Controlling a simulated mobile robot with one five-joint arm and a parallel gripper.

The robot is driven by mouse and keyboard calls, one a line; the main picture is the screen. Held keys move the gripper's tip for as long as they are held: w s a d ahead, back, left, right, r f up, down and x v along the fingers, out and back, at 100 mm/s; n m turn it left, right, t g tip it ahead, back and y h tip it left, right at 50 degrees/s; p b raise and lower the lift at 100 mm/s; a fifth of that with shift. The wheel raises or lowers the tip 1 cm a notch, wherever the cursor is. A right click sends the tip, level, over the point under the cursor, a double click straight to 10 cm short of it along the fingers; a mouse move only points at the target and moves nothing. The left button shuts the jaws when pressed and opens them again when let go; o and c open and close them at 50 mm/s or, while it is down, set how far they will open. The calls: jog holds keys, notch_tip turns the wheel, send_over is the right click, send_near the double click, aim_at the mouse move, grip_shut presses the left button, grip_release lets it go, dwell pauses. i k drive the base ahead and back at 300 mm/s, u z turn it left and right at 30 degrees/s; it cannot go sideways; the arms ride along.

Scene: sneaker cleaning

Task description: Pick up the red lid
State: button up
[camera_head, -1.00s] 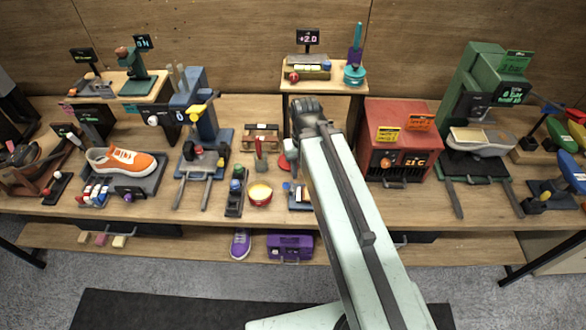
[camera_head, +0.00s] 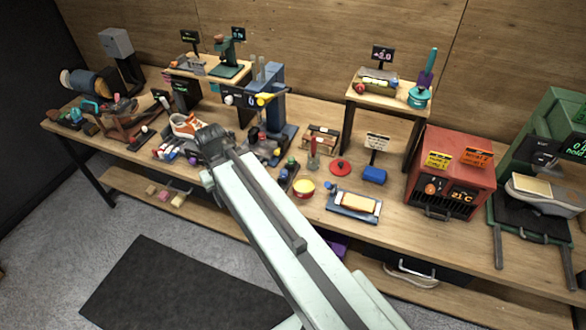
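The red lid (camera_head: 340,169) is a flat round disc with a small dark knob-like spot. It lies on the workbench, right of and a little behind the red-rimmed tin with yellow contents (camera_head: 303,187). Nothing covers it. My gripper (camera_head: 213,140) is at the end of my pale green arm, well to the left of the lid, in front of the orange sneaker and the blue press. It is apart from the lid. Its fingers are dark and seen from behind, so their opening is hidden.
A blue block (camera_head: 374,176) with a sign stands right of the lid. A tray with a cream pad (camera_head: 355,205) lies in front. A raised shelf (camera_head: 389,96) stands behind, the red heater box (camera_head: 449,172) to the right.

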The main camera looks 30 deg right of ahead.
aim_at(339, 167)
jog(key=u, duration=1.55)
jog(key=k, duration=0.95)
jog(key=z, duration=1.1)
jog(key=i, duration=1)
jog(key=z, duration=0.05)
